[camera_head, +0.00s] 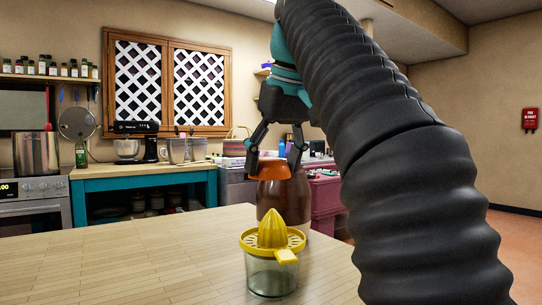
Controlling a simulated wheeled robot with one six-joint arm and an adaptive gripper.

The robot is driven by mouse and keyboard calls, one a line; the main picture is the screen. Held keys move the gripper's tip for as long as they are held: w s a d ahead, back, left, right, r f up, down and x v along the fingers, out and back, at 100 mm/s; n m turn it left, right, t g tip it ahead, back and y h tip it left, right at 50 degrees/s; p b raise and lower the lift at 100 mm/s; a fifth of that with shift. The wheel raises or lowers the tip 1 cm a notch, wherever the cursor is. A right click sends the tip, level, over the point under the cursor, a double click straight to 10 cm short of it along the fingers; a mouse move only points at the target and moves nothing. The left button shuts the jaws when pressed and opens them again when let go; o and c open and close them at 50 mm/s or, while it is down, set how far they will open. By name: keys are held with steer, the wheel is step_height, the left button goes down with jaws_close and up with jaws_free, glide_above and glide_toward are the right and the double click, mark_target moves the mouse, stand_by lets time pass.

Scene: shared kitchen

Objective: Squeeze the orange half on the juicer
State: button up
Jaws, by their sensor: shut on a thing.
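The juicer (271,262) stands upright near the right edge of the wooden table. It has a yellow top with a ribbed cone, a yellow tab at its lower right, and a clear cup below. How far the orange half is from the juicer in depth I cannot tell.
A brown rounded vessel (290,200) stands behind the juicer. The wooden table (130,255) is clear to the left. A stove with a pot (37,152) and a teal counter (143,175) with a mixer line the back wall. My arm covers the right side.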

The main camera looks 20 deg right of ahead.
glide_above(275, 216)
steer(key=shift+f+b, duration=0.4)
steer(key=shift+f, duration=1.75)
steer(key=shift+f+b, duration=1.2)
steer(key=shift+b, duration=0.1)
steer(key=shift+s+d, duration=0.1)
steer(key=shift+s, duration=0.15)
steer(key=shift+f+b, duration=0.5)
steer(key=shift+f, duration=0.25)
